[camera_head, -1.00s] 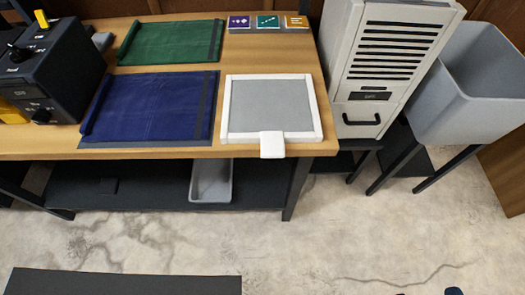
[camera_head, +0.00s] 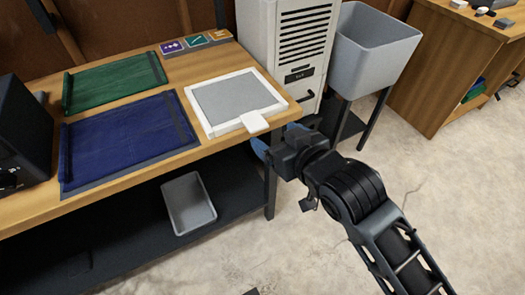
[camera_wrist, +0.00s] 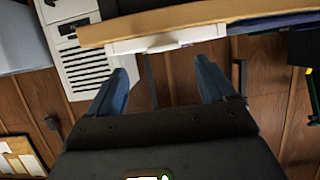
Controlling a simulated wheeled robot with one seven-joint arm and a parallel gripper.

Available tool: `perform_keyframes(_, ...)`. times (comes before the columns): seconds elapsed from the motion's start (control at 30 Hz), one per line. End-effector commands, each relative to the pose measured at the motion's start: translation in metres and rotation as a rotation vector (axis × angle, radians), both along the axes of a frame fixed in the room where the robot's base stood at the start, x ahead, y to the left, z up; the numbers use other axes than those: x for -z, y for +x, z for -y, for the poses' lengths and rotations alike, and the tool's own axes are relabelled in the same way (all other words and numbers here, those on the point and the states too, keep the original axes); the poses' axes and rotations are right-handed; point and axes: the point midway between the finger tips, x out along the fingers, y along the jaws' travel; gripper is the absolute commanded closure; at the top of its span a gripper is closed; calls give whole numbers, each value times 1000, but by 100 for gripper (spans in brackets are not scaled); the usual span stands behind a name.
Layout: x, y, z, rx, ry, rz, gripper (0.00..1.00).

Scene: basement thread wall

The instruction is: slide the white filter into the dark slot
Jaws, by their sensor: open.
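The white filter (camera_head: 238,97) is a flat white frame with a grey panel and a white front tab (camera_head: 254,122). It lies flat on the wooden table near its right end, the tab overhanging the front edge. My gripper (camera_head: 277,143) is open and empty, its blue fingers just below and right of the tab, apart from it as far as I can tell. In the wrist view the filter (camera_wrist: 165,42) shows edge-on beyond my open fingers (camera_wrist: 162,70). A white cabinet (camera_head: 262,35) stands right of the table. It has a dark labelled strip (camera_head: 299,74); I cannot tell whether this is the slot.
Green (camera_head: 115,80) and blue (camera_head: 125,137) sheets lie left on the table (camera_head: 100,205). Three coloured tiles (camera_head: 196,41) lie behind. A grey bin (camera_head: 375,50) stands right of the cabinet. A grey tray (camera_head: 189,203) sits on the lower shelf. Open floor is at right.

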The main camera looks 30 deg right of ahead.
Motion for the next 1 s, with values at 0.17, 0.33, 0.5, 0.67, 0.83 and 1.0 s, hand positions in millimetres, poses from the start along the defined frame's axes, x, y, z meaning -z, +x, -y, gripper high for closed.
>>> perform_keyframes(0.17,-1,12,-2,4,6,-2,17)
perform_keyframes(0.33,8,31,-2,3,5,-3,17)
perform_keyframes(0.5,17,55,-3,2,7,-2,17)
perform_keyframes(0.67,24,70,-2,3,6,-2,17)
perform_keyframes(0.83,27,77,-2,3,4,-1,17)
perform_keyframes(1.0,28,78,-2,3,4,-2,17)
